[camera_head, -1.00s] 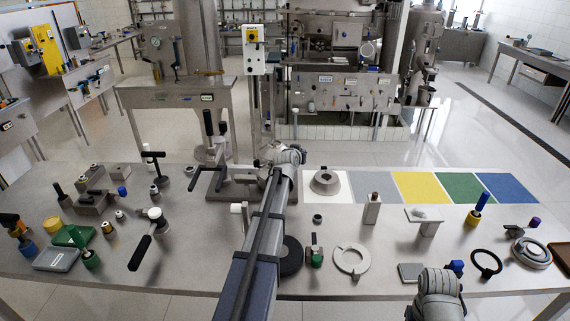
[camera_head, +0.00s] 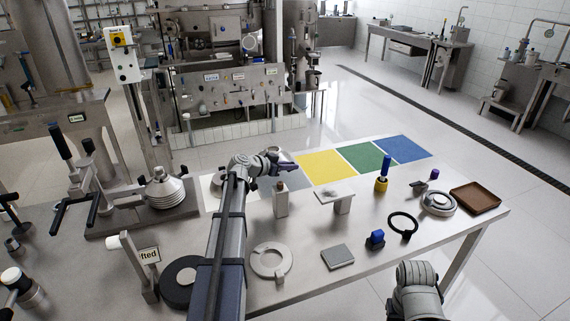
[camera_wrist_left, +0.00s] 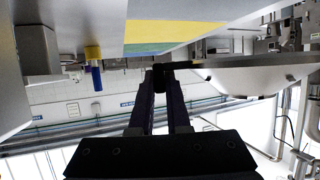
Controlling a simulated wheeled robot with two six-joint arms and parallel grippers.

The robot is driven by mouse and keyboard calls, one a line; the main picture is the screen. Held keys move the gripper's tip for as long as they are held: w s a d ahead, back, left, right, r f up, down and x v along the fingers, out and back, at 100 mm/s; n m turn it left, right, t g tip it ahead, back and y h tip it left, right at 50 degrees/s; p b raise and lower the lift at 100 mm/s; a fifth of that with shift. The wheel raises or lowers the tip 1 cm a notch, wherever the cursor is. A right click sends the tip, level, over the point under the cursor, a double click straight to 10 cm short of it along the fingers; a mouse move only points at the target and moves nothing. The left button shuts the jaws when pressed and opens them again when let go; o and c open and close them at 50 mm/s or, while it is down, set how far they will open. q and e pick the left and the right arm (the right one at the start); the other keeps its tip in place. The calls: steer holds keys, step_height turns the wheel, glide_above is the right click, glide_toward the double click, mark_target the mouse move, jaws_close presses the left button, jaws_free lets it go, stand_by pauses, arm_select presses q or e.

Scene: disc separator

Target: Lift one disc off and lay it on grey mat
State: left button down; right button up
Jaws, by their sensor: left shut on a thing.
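My left gripper (camera_head: 291,167) is beside the yellow mat, above the grey mat (camera_head: 293,182). In the left wrist view its dark fingers (camera_wrist_left: 160,78) are shut at the rim of a wide metal cone-shaped disc (camera_wrist_left: 255,80), which reaches off to the right. In the head view this disc is mostly hidden by my wrist. A stack of silvery conical discs (camera_head: 165,192) stands on its metal stand at the left. My arm covers part of the grey mat. My right gripper is out of view; only a grey arm part shows at the bottom.
The yellow mat (camera_head: 325,168), green mat (camera_head: 363,158) and blue mat (camera_head: 404,149) are bare. A grey post (camera_head: 281,201), a T-shaped block (camera_head: 337,197) and a blue-handled tool (camera_head: 384,172) stand in front. A flat ring (camera_head: 257,262) lies nearer.

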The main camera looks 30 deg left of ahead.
mark_target(294, 190)
arm_select(q)
steer(key=shift+w+d+f+m+h, duration=0.1)
steer(key=shift+w+d+m+h, duration=0.25)
steer(key=shift+d, duration=0.35)
steer(key=shift+f, duration=0.15)
step_height(294, 190, down, 4)
steer(key=b, duration=0.4)
steer(key=shift+f+b, duration=0.1)
steer(key=shift+b, duration=0.2)
steer(key=shift+f+b, duration=1.15)
steer(key=shift+b, duration=0.05)
steer(key=shift+s+d, duration=0.1)
steer(key=shift+s, duration=0.1)
steer(key=shift+s+d+f, duration=0.1)
